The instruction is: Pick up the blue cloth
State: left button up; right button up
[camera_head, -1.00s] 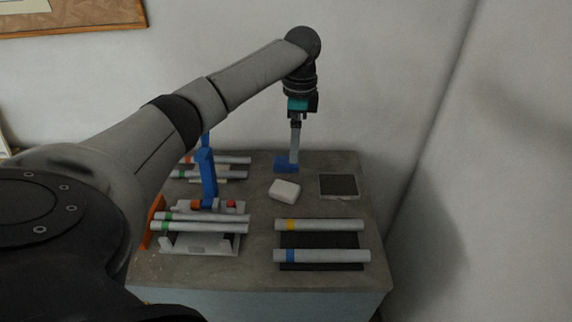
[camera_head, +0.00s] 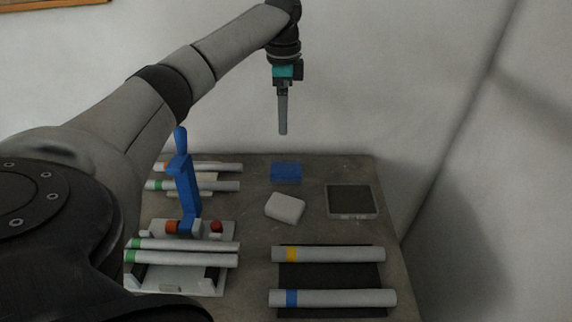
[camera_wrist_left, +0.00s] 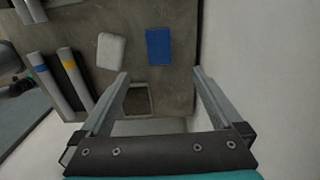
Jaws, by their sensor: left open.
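The blue cloth (camera_head: 286,172) is a small folded blue block lying flat near the back edge of the table. It also shows in the left wrist view (camera_wrist_left: 159,47), beyond the fingertips and between their lines. My left gripper (camera_head: 283,132) hangs above and behind the cloth, apart from it, fingers pointing down. In the left wrist view the gripper (camera_wrist_left: 160,76) has its two fingers wide apart with nothing between them. My right gripper is not in view.
A white block (camera_head: 285,207) lies just in front of the cloth. A dark-topped square tray (camera_head: 351,201) is to the right. Tubes lie on a black mat (camera_head: 330,275) in front. A jig with an upright blue clamp (camera_head: 184,185) stands left. The wall is close behind.

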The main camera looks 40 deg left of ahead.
pick_arm(q)
notch_tip(320, 180, down, 2)
jog(key=b, duration=0.3)
send_over(286, 168)
jog(key=f, duration=1)
jog(key=shift+a+f, duration=0.1)
jog(key=shift+a, duration=0.25)
jog(key=f, duration=0.5)
jog(key=shift+d+f, duration=0.1)
jog(key=shift+d, duration=0.25)
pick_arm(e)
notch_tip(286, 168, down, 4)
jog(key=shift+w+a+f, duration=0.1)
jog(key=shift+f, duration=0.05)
pick_arm(q)
jog(key=c, duration=1.3)
